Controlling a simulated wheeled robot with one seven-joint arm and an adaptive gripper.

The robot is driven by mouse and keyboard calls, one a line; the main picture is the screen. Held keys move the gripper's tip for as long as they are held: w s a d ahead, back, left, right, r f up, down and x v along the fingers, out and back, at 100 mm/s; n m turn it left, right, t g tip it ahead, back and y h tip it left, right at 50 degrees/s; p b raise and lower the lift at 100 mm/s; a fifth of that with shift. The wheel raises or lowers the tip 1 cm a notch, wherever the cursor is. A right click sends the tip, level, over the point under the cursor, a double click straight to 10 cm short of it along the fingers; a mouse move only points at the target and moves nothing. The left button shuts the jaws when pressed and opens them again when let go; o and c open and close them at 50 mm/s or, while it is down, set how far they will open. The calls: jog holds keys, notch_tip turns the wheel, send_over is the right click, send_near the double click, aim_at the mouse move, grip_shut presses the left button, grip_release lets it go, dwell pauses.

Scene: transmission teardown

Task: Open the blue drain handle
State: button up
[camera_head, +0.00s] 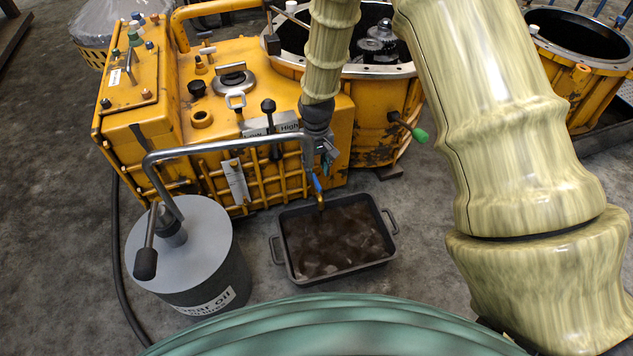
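The blue drain handle (316,183) is a small blue lever just above a short brass-coloured spout (321,202), low at the front right of the yellow transmission housing (235,120). It looks close to upright and is partly hidden. My gripper (329,158) is dark and points down just above and slightly right of the handle. The curved metal pipe of the oil can crosses in front of it. The fingers are small and partly covered, so I cannot tell whether they are open or touch the handle.
A black drain tray (389,245) with dark contents lies on the floor below the spout. A grey gear oil can (190,250) with a bent metal pipe (230,145) stands at left. A green-tipped lever (419,135) sticks out at right. A yellow open housing (590,75) stands far right.

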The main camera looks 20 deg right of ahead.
aim_at(317, 180)
notch_tip(317, 180, down, 6)
jog(key=shift+r+b, duration=0.25)
jog(key=shift+b, duration=0.95)
grip_shut()
